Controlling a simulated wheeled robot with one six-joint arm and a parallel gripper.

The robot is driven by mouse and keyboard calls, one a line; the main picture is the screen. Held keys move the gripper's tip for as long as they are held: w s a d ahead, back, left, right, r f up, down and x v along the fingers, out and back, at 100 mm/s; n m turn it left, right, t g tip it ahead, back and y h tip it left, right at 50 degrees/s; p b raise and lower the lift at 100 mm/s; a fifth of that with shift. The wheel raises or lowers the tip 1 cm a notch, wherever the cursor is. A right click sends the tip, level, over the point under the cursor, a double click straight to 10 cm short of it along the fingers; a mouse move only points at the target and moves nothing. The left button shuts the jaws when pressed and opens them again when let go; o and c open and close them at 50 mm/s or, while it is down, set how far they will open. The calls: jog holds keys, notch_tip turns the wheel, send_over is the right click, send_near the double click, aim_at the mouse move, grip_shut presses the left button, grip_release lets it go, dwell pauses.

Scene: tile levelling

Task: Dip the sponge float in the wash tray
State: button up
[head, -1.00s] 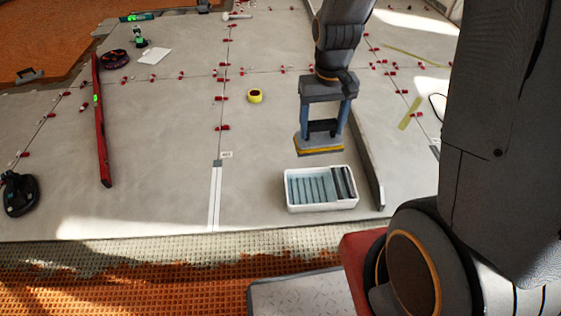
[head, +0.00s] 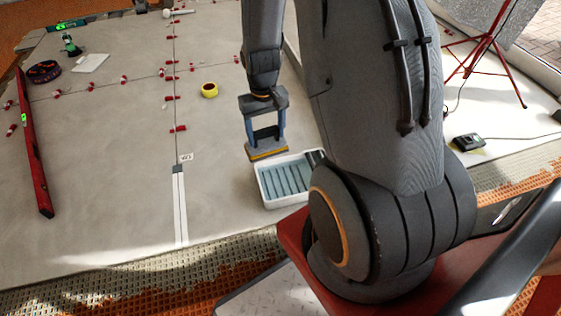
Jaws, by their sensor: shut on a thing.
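The wash tray (head: 263,189) is a white, shallow box with a ribbed blue-grey inside, on the grey tiles in the head view. The sponge float (head: 268,152) has a grey plate and a yellow-orange sponge edge at its bottom. My gripper (head: 264,125) points down and is shut on the float's handle, which lies between its blue fingers. The float is held at the tray's far left edge in the picture and overlaps its rim there. I cannot tell its exact height. My arm hides the tray's right end.
A long red level (head: 33,150) lies at far left. Red levelling clips (head: 178,129) line the tile joints. A red tripod (head: 490,42) stands at upper right. Bare tile is free left of the tray.

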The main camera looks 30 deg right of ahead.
jog(key=shift+m, duration=0.7)
jog(key=shift+w+d+f+b, duration=0.1)
jog(key=shift+d+f+b, duration=1)
jog(key=shift+f+b, duration=2.3)
jog(key=shift+w+d+f+b, duration=0.1)
jog(key=shift+d+f+b, duration=1.15)
jog(key=shift+f, duration=4.25)
jog(key=shift+w+d+f+b, duration=0.1)
jog(key=shift+d+f+b, duration=0.9)
jog(key=shift+f+b, duration=2.45)
jog(key=shift+f+p, duration=0.9)
jog(key=shift+p, duration=0.2)
notch_tip(320, 180, up, 11)
jog(key=p, duration=1)
jog(key=shift+r, duration=0.2)
